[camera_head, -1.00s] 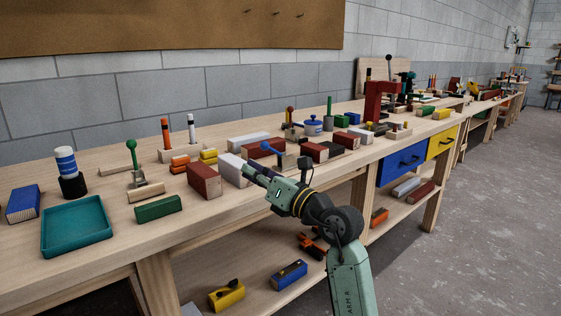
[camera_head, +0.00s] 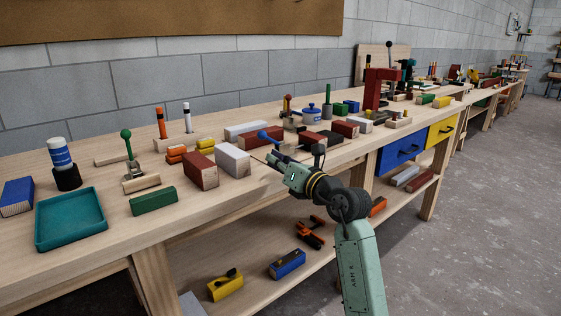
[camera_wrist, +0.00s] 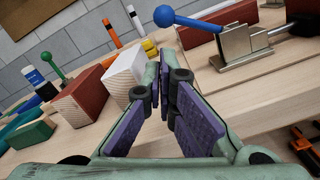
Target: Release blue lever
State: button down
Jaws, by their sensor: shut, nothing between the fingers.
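The blue lever (camera_head: 264,135) has a round blue knob and a blue rod leaning low to the left from a metal bracket. In the wrist view, the lever's knob (camera_wrist: 163,15) is at the top middle and its metal bracket (camera_wrist: 240,45) at the upper right. My gripper (camera_head: 271,158) is shut and empty at the front edge of the bench, in front of the lever. In the wrist view my gripper's fingers (camera_wrist: 164,78) are together, below the knob and apart from it.
A white block (camera_head: 233,161) and a dark red block (camera_head: 200,171) stand left of my gripper. Another red block (camera_head: 262,138) lies behind the lever. A green-knobbed lever (camera_head: 128,150) and a teal tray (camera_head: 71,219) are farther left. Blue and yellow drawers (camera_head: 402,152) are at the right.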

aim_at(272, 140)
jog(key=x, duration=0.5)
jog(key=shift+w+a+p, duration=0.15)
jog(key=shift+w+p, duration=0.1)
jog(key=shift+p, duration=0.1)
jog(key=shift+r, duration=0.1)
